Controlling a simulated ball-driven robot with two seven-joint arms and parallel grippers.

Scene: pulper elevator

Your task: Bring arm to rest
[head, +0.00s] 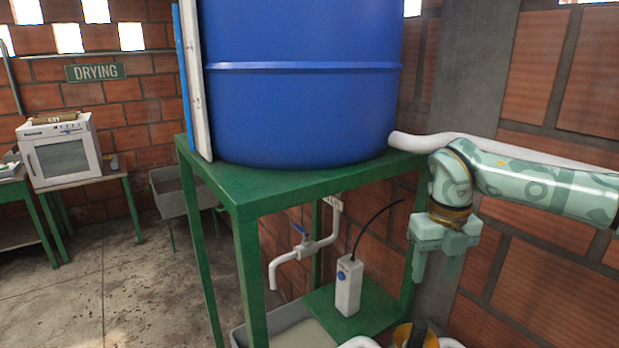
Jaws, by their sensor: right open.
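My right arm (545,185), pale green with a darker pattern, comes in from the right edge. It bends down at the wrist. My right gripper (433,273) points downward with its two fingers apart and nothing between them. My left arm and left gripper are not in view.
A green stand (270,197) carries a large blue tank (300,110). Below are a white tap pipe (274,272) and a white switch box (348,285) on a green shelf. A drying oven (62,158) stands at the left. Concrete floor (130,290) is open at lower left.

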